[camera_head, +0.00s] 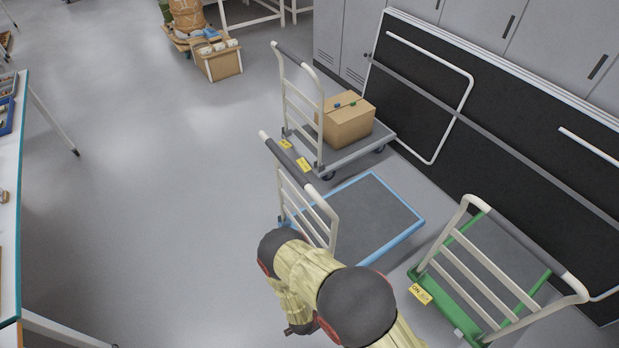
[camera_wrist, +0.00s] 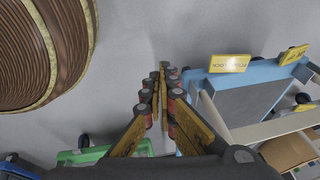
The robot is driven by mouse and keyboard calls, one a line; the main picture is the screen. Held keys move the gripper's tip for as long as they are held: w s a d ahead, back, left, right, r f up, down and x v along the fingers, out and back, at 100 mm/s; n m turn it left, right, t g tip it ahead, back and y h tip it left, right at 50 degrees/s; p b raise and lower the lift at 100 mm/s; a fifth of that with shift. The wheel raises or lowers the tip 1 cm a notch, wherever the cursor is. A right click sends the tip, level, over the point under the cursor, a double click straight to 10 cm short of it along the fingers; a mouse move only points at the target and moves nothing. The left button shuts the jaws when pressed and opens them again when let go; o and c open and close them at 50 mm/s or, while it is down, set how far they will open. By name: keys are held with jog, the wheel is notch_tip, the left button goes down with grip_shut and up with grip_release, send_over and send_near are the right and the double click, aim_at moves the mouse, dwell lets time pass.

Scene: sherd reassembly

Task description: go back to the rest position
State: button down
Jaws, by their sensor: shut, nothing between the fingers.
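My gripper (camera_wrist: 167,82) shows in the wrist view with its two fingers together and nothing between them. It is over bare grey floor, beside a blue-edged platform cart (camera_wrist: 262,97). In the head view my arm reaches in from the bottom, in front of the same blue-edged cart (camera_head: 378,212). My arm hides part of that cart's near side. I cannot make out the fingertips in the head view.
A cart with a cardboard box (camera_head: 346,119) stands behind the blue one. A green cart (camera_head: 458,318) stands at right, by a black panel (camera_head: 405,95) and grey lockers (camera_head: 455,15). A table edge (camera_head: 20,200) is at far left. The left-middle floor is clear.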

jog(key=s+r+n+g, duration=0.3)
jog(key=s+n+g, duration=0.25)
jog(key=s, duration=0.65)
jog(key=w+r+n+y, duration=0.1)
jog(key=w+r+n, duration=0.2)
jog(key=r, duration=0.9)
jog(key=w+a+r+n+g, duration=0.1)
jog(key=w+r+n, duration=0.15)
jog(key=r, duration=1.05)
jog(key=w+r+n+y, duration=0.1)
jog(key=w+r+n, duration=0.15)
jog(key=r, duration=0.95)
jog(key=d+r+t, duration=0.3)
jog(key=d+r, duration=0.3)
jog(key=r, duration=0.6)
jog(key=s+d+r+m+t, duration=0.1)
jog(key=d+r, duration=0.5)
jog(key=r, duration=0.6)
jog(key=s+d+r+m+t, duration=0.1)
jog(key=d+r+t, duration=0.3)
jog(key=r, duration=0.8)
jog(key=shift+d+t, duration=0.35)
jog(key=shift+d, duration=0.75)
